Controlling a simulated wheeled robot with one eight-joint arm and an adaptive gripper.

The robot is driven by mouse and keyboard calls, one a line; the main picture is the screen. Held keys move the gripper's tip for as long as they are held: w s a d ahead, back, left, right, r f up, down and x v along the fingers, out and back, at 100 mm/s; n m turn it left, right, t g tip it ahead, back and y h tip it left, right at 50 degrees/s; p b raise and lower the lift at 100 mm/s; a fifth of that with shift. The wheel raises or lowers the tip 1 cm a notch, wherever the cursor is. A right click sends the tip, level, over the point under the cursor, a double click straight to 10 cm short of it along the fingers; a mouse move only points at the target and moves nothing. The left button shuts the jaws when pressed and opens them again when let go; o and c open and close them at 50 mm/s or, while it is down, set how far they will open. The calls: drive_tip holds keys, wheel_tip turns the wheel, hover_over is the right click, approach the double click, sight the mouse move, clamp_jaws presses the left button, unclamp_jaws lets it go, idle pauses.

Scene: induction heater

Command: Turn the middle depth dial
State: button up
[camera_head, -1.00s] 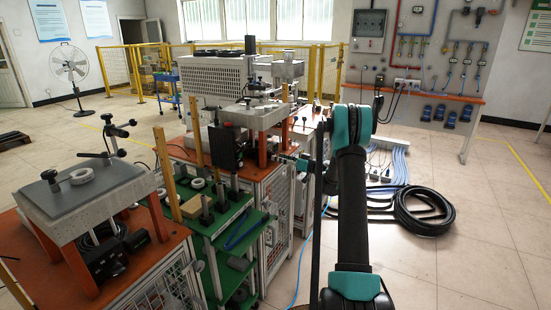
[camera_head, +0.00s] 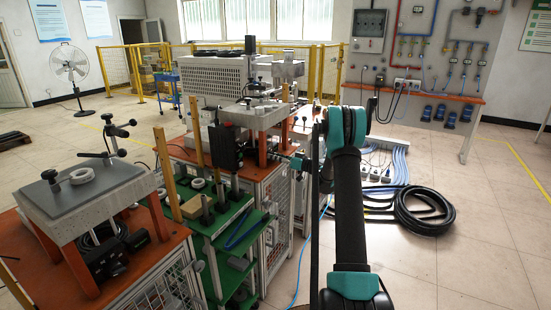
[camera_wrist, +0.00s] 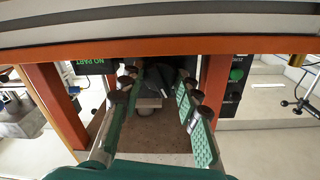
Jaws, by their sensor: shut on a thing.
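In the wrist view, my gripper (camera_wrist: 158,88) reaches in under an orange-edged table top. Its two green-padded fingers lie either side of a dark rounded part, the middle depth dial (camera_wrist: 160,76), and are shut on it. The dial's markings and turn angle cannot be made out. A short pale cylinder shows just below it, between the fingers. In the head view, my gripper (camera_head: 297,162) is at the right side of the middle machine (camera_head: 262,113), below its grey top plate; the dial itself is hidden there.
Orange legs (camera_wrist: 55,105) stand close on both sides of my gripper. A black hose coil (camera_head: 425,210) lies on the floor at right.

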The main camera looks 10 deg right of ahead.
drive_tip(key=shift+m, duration=2.9)
drive_tip(key=shift+d, duration=0.1)
drive_tip(key=o, duration=1.1)
drive_tip(key=shift+v, duration=3.95)
drive_tip(key=shift+r, duration=0.1)
